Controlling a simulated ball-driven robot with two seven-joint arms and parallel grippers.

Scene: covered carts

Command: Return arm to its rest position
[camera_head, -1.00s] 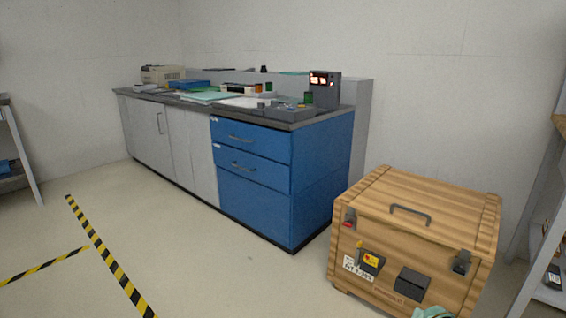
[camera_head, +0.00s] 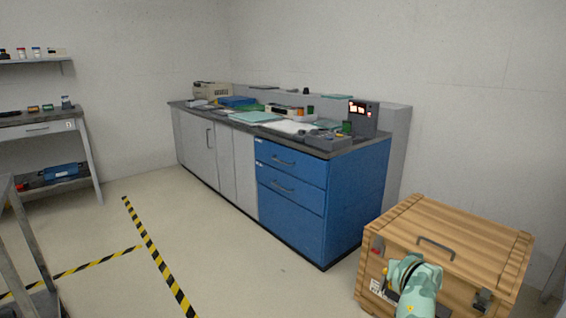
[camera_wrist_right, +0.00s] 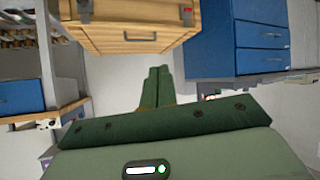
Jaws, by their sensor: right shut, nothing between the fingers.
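My right gripper (camera_wrist_right: 157,76) shows in the right wrist view as two green fingers side by side, shut with nothing between them. It points toward the wooden crate (camera_wrist_right: 125,36) at the top of that view, with floor showing around the fingertips. I cannot make out the right gripper's fingers there. My left gripper is in neither current view.
A long counter with blue drawers (camera_head: 290,205) stands at the back, with instruments on top. A grey workbench (camera_head: 40,130) is at the far left, and a metal frame (camera_head: 30,245) is at the near left. Floor between is open, marked with striped tape (camera_head: 158,255).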

